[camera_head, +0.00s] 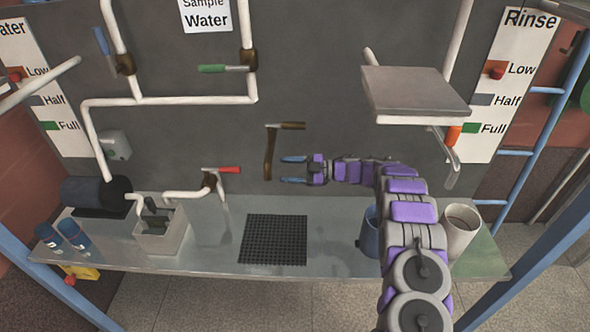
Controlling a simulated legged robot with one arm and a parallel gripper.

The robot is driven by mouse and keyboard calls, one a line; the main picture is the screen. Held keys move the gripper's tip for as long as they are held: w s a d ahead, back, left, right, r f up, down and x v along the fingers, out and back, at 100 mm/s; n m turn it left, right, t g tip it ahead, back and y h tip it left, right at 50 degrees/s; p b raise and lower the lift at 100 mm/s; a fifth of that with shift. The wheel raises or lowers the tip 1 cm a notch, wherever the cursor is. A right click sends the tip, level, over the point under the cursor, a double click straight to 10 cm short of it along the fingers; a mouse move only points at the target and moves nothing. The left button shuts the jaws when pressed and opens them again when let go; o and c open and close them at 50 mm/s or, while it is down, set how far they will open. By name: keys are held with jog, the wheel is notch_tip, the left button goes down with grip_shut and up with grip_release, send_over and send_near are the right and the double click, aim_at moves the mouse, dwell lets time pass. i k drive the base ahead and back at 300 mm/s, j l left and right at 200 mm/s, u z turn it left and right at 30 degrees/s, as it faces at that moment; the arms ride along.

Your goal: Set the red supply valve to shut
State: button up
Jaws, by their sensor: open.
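The red supply valve's handle (229,169) points right, about level, from a brown valve body (209,182) on a white pipe low above the left part of the bench. My gripper (289,170) is right of the red handle and apart from it. Its two blue fingers point left, are spread open and have nothing between them. The red handle is in plain view.
A brown crank lever (270,155) stands on the wall between my gripper and the red handle. A green-handled valve (213,69) and a blue-handled valve (102,42) are higher up. A black mat (273,240) lies on the bench (215,258).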

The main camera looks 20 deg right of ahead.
aim_at(235, 170)
jog(key=k, duration=1)
